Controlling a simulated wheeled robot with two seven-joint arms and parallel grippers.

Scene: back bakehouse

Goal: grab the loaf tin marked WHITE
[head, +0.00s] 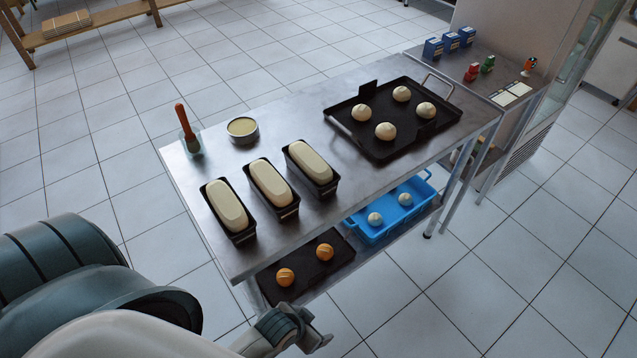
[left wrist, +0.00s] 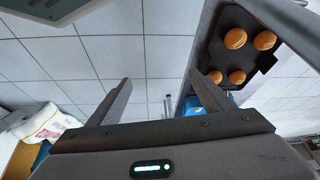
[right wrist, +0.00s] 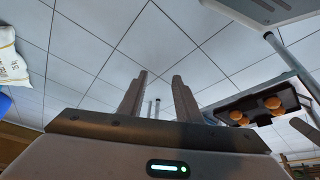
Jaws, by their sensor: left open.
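Three dark loaf tins filled with pale dough stand in a row on the steel table: a left tin (head: 243,237), a middle tin (head: 288,212) and a right tin (head: 326,190). No marking is readable on any tin, so I cannot tell which is WHITE. My left gripper (head: 314,337) is below and in front of the table's near edge, apart from the tins. In the left wrist view its fingers (left wrist: 160,88) are spread and empty. My right gripper (right wrist: 158,85) shows only in its wrist view, with an empty gap between its fingers.
The steel table (head: 283,112) also bears a brush (head: 187,130), a round tin (head: 242,130) and a black tray (head: 375,152) of dough balls. Below are a blue crate (head: 381,233) and a dark tray (head: 335,257) with orange buns. Tiled floor is clear in front.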

